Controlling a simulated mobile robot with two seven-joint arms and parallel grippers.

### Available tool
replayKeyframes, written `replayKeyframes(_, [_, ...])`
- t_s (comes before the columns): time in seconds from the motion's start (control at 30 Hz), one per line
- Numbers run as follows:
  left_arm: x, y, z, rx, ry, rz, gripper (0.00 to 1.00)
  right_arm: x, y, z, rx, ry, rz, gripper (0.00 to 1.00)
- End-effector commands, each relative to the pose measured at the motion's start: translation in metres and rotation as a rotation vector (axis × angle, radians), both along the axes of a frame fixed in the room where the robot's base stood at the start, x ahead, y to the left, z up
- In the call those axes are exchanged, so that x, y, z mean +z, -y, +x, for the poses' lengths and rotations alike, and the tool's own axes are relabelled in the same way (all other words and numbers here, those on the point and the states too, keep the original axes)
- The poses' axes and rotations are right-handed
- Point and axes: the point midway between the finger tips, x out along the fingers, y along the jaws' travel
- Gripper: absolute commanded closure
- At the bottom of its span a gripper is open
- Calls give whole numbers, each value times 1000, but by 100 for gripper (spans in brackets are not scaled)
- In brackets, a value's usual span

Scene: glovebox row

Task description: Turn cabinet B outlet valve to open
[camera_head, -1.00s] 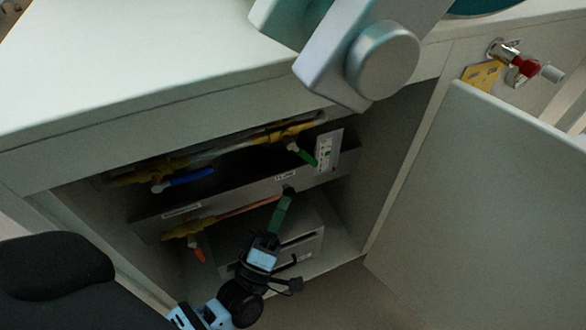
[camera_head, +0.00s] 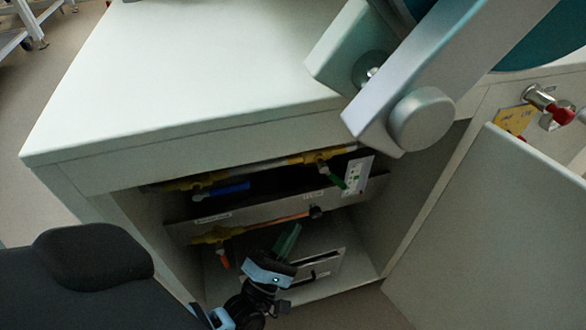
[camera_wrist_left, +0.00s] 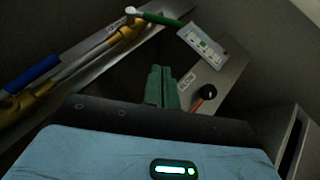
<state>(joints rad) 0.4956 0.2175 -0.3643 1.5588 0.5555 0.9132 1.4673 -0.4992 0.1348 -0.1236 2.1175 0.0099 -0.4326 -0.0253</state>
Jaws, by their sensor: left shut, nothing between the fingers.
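The open cabinet (camera_head: 120,215) holds a grey panel (camera_head: 262,216) with two small labels too small to read. Yellow-bodied valves carry a blue handle (camera_head: 228,188), a green handle (camera_head: 335,179) and an orange handle (camera_head: 222,258). I cannot tell which is the outlet valve. My left gripper (camera_head: 291,230), with green fingers, is shut and empty, below and left of the knob, apart from it. The fingers also show in the left wrist view (camera_wrist_left: 160,82).
The open door (camera_head: 490,230) stands at the right. The white worktop (camera_head: 200,80) overhangs the cabinet. A pale bracket with a round knob (camera_head: 421,120) juts over the opening. A white card (camera_head: 356,175) is beside the green handle.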

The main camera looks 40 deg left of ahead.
Motion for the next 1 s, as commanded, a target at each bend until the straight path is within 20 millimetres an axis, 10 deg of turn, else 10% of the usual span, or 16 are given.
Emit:
replayKeyframes(0.4, [38, -1, 68, 1, 3, 0, 100, -3, 0, -3, 0, -7, 0, 100])
replayKeyframes(1.0, [59, 24, 85, 1, 0, 2, 100, -3, 0, -9, -1, -19, 0, 100])
